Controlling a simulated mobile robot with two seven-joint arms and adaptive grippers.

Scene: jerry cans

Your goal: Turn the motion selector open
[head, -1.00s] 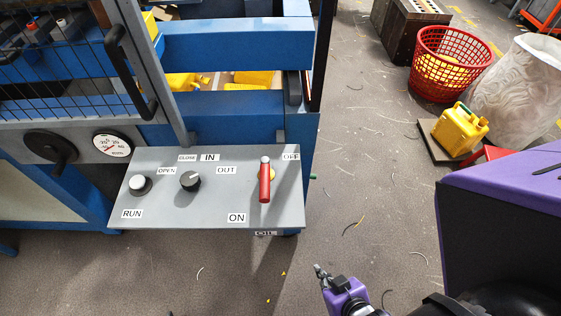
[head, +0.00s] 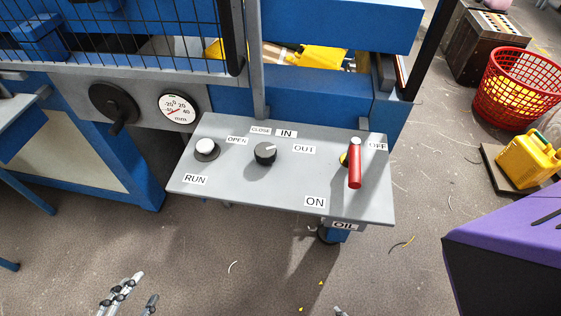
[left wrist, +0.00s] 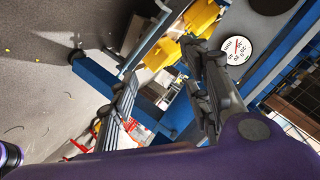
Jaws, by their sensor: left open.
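The motion selector (head: 265,153) is a round black knob on the sloping grey control panel (head: 240,185). OPEN, CLOSE, IN and OUT labels surround it. Its white mark points to the upper right, between the IN and OUT labels. My left gripper (head: 134,293) is at the bottom left of the head view, apart from the panel and in front of it. Its fingers are spread and empty, and they also show spread in the left wrist view (left wrist: 167,68). The selector is not visible there. Only a small tip of my right gripper (head: 340,312) shows at the bottom edge.
A white-topped RUN button (head: 206,149) sits left of the selector, and a red lever (head: 355,163) stands to its right. A black handwheel (head: 114,103) and a dial gauge (head: 178,108) are behind the panel.

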